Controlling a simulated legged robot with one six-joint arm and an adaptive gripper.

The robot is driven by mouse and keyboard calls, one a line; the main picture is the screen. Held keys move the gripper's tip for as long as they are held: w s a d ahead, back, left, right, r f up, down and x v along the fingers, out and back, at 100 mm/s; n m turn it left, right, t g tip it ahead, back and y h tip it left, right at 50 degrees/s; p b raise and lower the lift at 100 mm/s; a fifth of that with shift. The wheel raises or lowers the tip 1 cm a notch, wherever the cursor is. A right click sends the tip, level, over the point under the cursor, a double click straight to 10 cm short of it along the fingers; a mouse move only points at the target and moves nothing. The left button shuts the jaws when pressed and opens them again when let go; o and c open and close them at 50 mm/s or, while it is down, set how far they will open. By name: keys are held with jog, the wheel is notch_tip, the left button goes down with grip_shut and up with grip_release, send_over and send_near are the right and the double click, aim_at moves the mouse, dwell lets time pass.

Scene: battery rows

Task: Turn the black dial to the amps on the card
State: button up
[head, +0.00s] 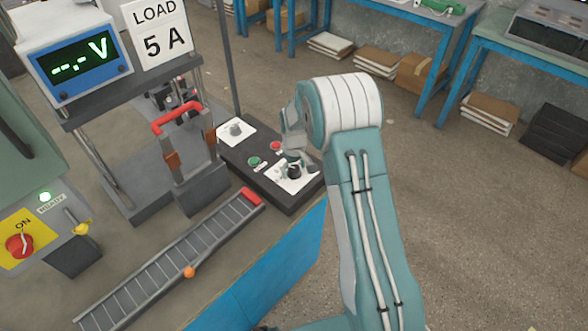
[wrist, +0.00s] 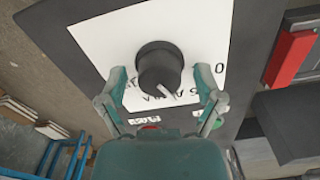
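The card (head: 162,32) reads "LOAD 5 A" and stands at the top left in the head view. The black dial (wrist: 160,68) sits on a white scale plate (wrist: 205,28) with a light pointer mark aimed toward the lower right in the wrist view. In the head view the dial (head: 294,171) is partly covered by my gripper. My gripper (wrist: 163,105) is open, with one finger on each side of the dial and visible gaps to it. Most scale numbers are hidden or too small to read.
The dark control box (head: 262,178) also carries a grey knob (head: 235,129), a green button (head: 254,161) and a red button (head: 275,146). A meter (head: 75,58) shows "--.- V".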

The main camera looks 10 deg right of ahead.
aim_at(294, 167)
notch_tip(294, 167, up, 12)
dwell(0.7)
dwell(0.4)
